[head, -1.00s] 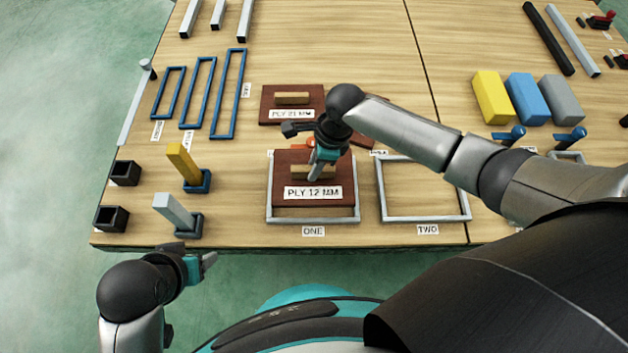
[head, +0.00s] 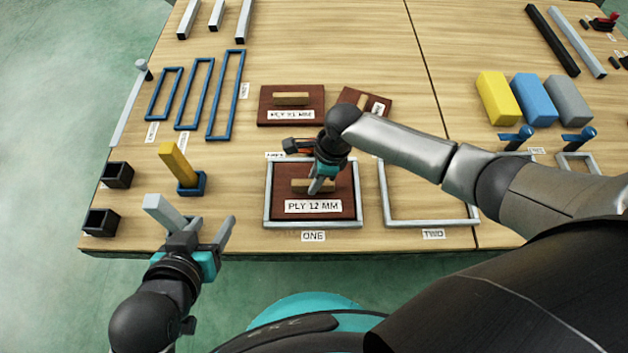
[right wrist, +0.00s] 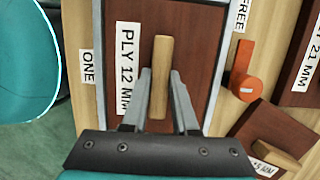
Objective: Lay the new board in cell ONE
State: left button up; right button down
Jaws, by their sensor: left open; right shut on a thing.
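The dark brown board labelled PLY 12 MM (head: 338,201) is inside the grey frame of cell ONE (head: 267,204), level and close within its sides. I cannot tell whether its underside touches the bottom. My right gripper (head: 318,187) is shut on the board's wooden handle (right wrist: 161,75); its fingers (right wrist: 160,90) stand on both sides of the handle in the right wrist view.
The empty frame of cell TWO (head: 430,222) is to the right. The PLY 21 MM board (head: 265,103) and a tilted smaller board (head: 372,98) lie behind. An orange knob (right wrist: 245,88) is beside cell ONE. A yellow post (head: 178,163) stands left.

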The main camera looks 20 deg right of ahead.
jog(key=shift+f, duration=0.15)
jog(key=c, duration=0.7)
grip_release()
